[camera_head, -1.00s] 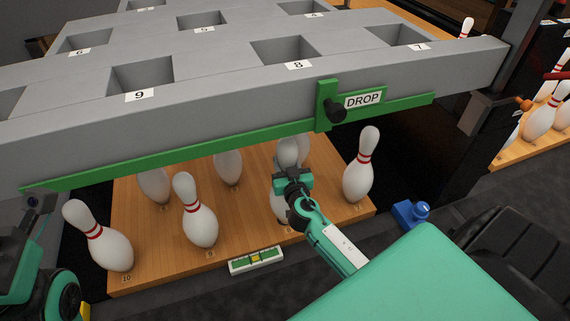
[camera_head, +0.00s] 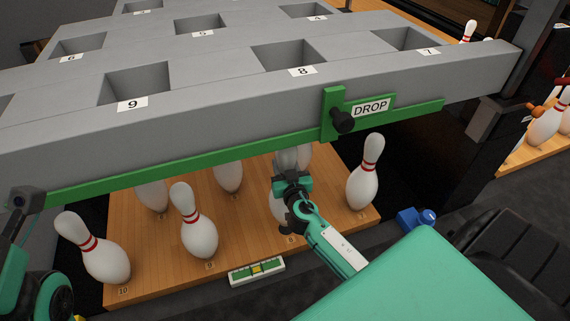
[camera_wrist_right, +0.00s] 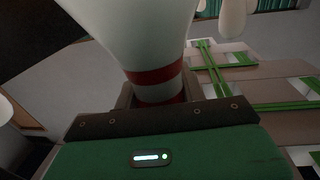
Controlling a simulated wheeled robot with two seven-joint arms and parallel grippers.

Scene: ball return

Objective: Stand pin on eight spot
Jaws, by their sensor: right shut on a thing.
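The white pin with red bands (camera_head: 280,207) is over the number 8 spot (camera_head: 290,239) on the wooden pin deck (camera_head: 250,245). My right gripper (camera_head: 292,186) is shut on its neck. In the right wrist view the pin (camera_wrist_right: 135,35) spreads out from the jaws, red bands close to them. My right gripper hides much of the pin in the head view, so I cannot tell whether its base touches the deck. My left arm shows at the left edge, but its fingertips do not show.
Standing pins flank it: one at right (camera_head: 364,175), one on spot 9 (camera_head: 195,225), and a tilted-looking one near spot 10 (camera_head: 95,248). The grey rack (camera_head: 230,115) with green DROP bar (camera_head: 190,165) overhangs the deck. A level (camera_head: 257,270) lies at the front edge.

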